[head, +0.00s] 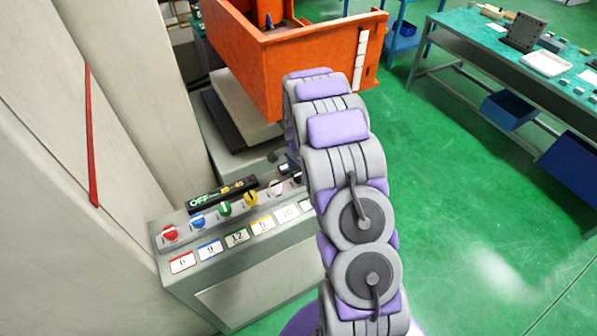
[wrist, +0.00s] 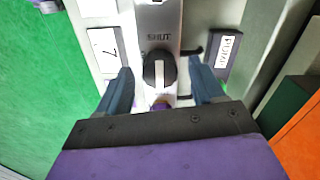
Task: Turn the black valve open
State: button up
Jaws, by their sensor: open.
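The black valve (wrist: 160,70) is a round knob with a white pointer mark, seen in the wrist view on a light metal panel. The word SHUT is printed just above it. My gripper (wrist: 160,78) is open, with one blue-grey finger on each side of the knob. Gaps show between the fingers and the knob, and I cannot tell how deep the tips reach. In the head view the black valve (head: 298,178) is partly hidden by my arm at the right end of the control panel (head: 242,283). My gripper is mostly hidden there.
Red (head: 169,234), blue (head: 197,221), green (head: 225,209), yellow (head: 250,198) and white (head: 276,187) knobs line the panel. An orange tank (head: 290,65) stands behind. A machine wall (head: 60,200) rises at left. Green floor is open at right before a workbench (head: 470,45).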

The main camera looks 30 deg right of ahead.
jog(key=shift+f, duration=0.15)
jog(key=c, duration=1.1)
